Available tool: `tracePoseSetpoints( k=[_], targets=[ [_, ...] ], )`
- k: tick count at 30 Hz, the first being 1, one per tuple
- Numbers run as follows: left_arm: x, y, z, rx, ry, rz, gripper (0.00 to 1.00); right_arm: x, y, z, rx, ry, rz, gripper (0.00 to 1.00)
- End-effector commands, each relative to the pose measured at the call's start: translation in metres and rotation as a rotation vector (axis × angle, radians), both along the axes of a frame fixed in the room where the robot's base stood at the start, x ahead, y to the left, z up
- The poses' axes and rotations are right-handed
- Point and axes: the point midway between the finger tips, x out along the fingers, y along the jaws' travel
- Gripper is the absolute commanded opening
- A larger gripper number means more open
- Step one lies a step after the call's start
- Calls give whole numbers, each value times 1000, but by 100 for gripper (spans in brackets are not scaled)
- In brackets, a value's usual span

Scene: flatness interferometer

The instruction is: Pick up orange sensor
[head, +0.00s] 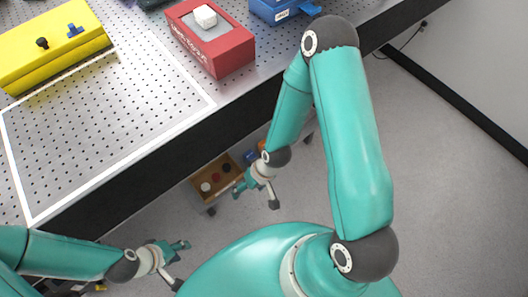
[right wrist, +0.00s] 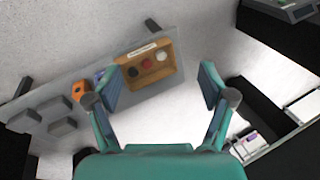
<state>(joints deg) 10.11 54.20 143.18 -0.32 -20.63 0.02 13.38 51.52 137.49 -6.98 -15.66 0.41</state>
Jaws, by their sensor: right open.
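A small orange object (right wrist: 80,90), which looks like the orange sensor, sits on a grey cart beside a wooden tray in the right wrist view. In the head view only a bit of orange (head: 262,145) shows behind my right arm. My right gripper (head: 256,197) hangs above the cart, open and empty. In the right wrist view its fingers (right wrist: 162,82) are spread wide, with the orange object outside them, near the left finger. My left gripper (head: 183,264) is low at the left, its fingers apart and empty.
The wooden tray (right wrist: 175,77) holds black, red and white round pieces. Grey blocks (right wrist: 52,108) stand on the cart's left part. The perforated table (head: 100,125) carries a yellow box (head: 50,50), a red box (head: 230,52) and a blue box (head: 275,10). Floor at right is clear.

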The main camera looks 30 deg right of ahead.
Motion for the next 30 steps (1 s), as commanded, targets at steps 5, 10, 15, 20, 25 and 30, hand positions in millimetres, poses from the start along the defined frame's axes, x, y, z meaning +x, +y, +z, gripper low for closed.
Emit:
tracePoseSetpoints(
  k=[5, 10, 15, 20, 25, 30],
  targets=[
    [0, 0, -91, 0, 1, 0, 40, 61, -39, -80, -31, -108, 35, 81],
    [0, 0, -159, 0, 1, 0, 40, 115, -96, -130, -113, -202, 77, 81],
    [0, 0, -213, 0, 1, 0, 40, 153, -156, -162, -220, -265, 112, 81],
    [0, 0, -245, 0, 1, 0, 40, 173, -202, -176, -311, -295, 131, 81],
    [0, 0, -259, 0, 0, 0, 40, 181, -228, -180, -364, -306, 138, 81],
    [0, 0, -266, 0, 0, 0, 40, 189, -232, -195, -374, -305, 143, 81]
  ],
)
